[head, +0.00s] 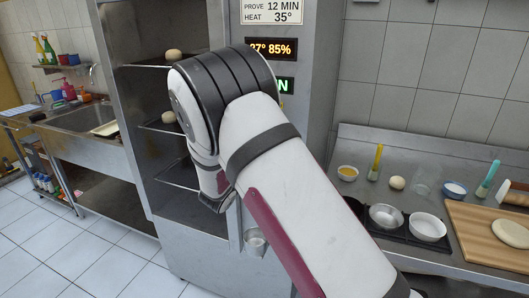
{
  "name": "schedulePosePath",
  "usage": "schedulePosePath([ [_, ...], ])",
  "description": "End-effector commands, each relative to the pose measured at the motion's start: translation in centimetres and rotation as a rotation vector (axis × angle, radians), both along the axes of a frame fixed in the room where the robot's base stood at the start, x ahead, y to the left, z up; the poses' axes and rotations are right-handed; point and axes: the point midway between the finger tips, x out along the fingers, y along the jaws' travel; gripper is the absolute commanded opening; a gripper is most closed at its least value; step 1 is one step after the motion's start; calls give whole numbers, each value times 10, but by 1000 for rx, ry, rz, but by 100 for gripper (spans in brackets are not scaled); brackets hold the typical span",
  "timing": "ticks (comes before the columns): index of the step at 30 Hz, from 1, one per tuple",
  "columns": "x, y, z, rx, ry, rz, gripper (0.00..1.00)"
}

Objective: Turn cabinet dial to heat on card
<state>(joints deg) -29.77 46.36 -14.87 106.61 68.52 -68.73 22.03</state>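The card (271,12) at the top of the cabinet front reads "PROVE 12 MIN" and "HEAT 35°". My arm crosses in front of the control panel. No dial shows; the panel below the green sign is hidden behind my arm. My gripper is not visible.
A steel counter (358,137) at right holds bowls (428,227), brushes and a wooden board (470,225) with dough. A sink bench (70,150) stands at left. Tiled floor is clear at lower left.

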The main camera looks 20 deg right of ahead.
Motion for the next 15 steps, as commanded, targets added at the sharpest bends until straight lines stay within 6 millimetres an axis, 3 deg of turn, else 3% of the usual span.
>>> schedulePosePath([
  [15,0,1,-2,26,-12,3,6],
])
